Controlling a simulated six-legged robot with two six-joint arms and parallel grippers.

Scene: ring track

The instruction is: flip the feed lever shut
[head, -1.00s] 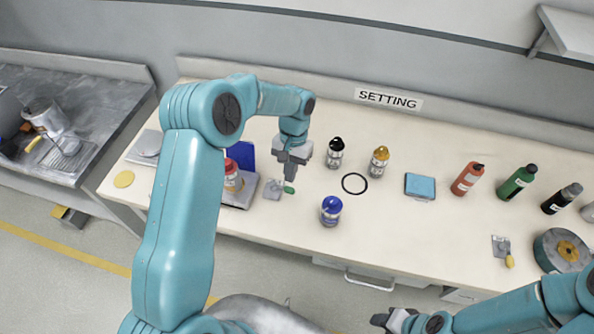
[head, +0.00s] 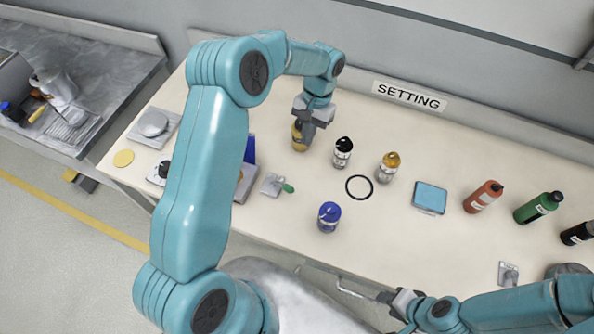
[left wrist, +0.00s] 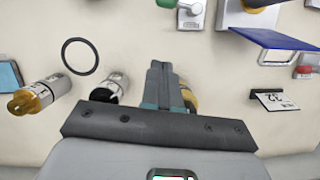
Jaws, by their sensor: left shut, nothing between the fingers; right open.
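A small lever with a green handle (head: 287,188) sits on a grey plate (head: 269,184) on the bench. Its handle points right, away from the plate. In the left wrist view the green handle (left wrist: 166,3) and plate (left wrist: 191,14) show at the top edge. A second lever plate (head: 508,273) lies at the far right; I cannot tell which is the feed lever. My left gripper (head: 309,128) is shut and empty, behind the green lever and apart from it, by a yellow jar (head: 298,139). My right gripper (head: 395,301) is open at the bench's front edge.
A black-capped jar (head: 342,152), an amber-capped jar (head: 388,166), a blue-capped jar (head: 329,216) and a black ring (head: 359,187) stand or lie right of the lever. A blue-topped box (head: 429,197) and several bottles are further right. My left arm hides part of the bench's left side.

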